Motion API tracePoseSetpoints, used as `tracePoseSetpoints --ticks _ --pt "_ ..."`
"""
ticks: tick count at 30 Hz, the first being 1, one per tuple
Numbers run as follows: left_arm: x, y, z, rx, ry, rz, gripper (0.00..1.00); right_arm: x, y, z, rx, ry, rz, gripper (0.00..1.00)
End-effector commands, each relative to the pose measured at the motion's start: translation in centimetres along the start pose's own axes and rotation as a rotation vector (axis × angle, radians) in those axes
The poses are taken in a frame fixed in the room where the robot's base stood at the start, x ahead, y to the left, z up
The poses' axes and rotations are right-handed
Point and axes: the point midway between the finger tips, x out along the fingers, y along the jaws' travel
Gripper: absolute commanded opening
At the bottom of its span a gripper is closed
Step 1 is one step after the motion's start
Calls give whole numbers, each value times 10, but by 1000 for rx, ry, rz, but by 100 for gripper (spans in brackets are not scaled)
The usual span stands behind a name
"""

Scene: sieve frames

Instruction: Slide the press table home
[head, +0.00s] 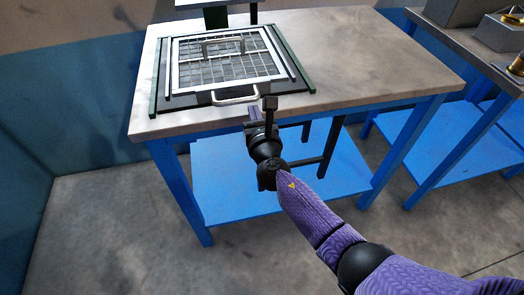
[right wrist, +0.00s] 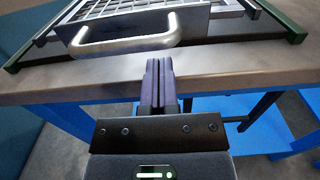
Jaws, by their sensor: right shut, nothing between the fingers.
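The press table (head: 165,100) is a dark sliding plate on the workbench, between green rails (head: 154,85). A silver-edged sieve frame with a wire grid (head: 215,68) lies on it, with an upright handle (head: 222,41) across its middle. A silver loop handle (head: 235,100) sticks out from the front edge, and it also shows in the right wrist view (right wrist: 125,46). My right gripper (head: 254,110) is shut and empty near the bench's front edge. In the right wrist view its fingertips (right wrist: 158,63) are just in front of the loop handle, seemingly apart from it. My left gripper is out of view.
The workbench (head: 385,65) has blue legs and a blue lower shelf (head: 225,190). Its right side is bare. A second bench (head: 455,40) at the right carries grey boxes and a brass-coloured item.

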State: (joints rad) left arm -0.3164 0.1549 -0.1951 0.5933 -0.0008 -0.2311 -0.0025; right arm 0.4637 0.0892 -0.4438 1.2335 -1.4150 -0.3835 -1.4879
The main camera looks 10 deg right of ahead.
Motion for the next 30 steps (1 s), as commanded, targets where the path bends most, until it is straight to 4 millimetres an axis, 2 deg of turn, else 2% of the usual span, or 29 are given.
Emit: tracePoseSetpoints --ticks 4,12,18,24,26,27,29,30 --pt "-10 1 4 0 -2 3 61 -16 1 2 1 1 2 0" --pt "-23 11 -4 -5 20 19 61 -58 1 2 1 2 2 0" --pt "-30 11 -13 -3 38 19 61 -90 1 1 1 3 2 0" --pt "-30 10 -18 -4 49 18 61 -98 1 -1 4 4 1 0" --pt "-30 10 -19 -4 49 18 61 -99 -2 -12 40 38 -5 0" --pt "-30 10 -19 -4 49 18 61 -103 -6 -29 102 91 -16 0" --pt "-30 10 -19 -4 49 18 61 -116 -17 -70 261 217 -62 0" --pt "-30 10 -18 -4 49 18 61 -130 -26 -104 405 322 -116 0"
